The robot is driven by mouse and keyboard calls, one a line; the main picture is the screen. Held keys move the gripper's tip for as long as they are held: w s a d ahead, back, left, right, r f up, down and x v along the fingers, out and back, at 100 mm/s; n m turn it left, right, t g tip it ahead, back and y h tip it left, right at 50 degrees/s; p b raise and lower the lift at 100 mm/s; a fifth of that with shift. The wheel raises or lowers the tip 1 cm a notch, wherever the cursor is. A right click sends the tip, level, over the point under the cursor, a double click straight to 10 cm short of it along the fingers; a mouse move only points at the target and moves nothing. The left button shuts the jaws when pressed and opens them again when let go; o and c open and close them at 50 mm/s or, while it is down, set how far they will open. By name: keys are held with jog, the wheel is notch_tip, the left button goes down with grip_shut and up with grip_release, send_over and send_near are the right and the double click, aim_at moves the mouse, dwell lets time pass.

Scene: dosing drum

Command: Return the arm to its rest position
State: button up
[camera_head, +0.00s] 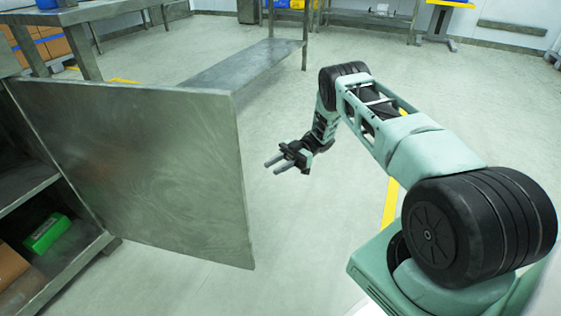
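My arm reaches from the lower right up and then down toward the middle of the view. My gripper (275,164) hangs over open floor, with its two grey fingers pointing left. The fingers look apart with a gap between them, and nothing shows between them. The gripper is just right of an open grey cabinet door (150,165) and appears apart from it. The door's near face and free edge show fully.
The open cabinet (70,275) at lower left holds a green box (47,233) and an orange-brown box (10,264). A metal table with a low shelf (245,62) stands behind the door. Free floor (310,225) lies below and right of my gripper.

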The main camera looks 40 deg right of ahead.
jog(key=shift+d, duration=0.8)
jog(key=shift+w, duration=0.1)
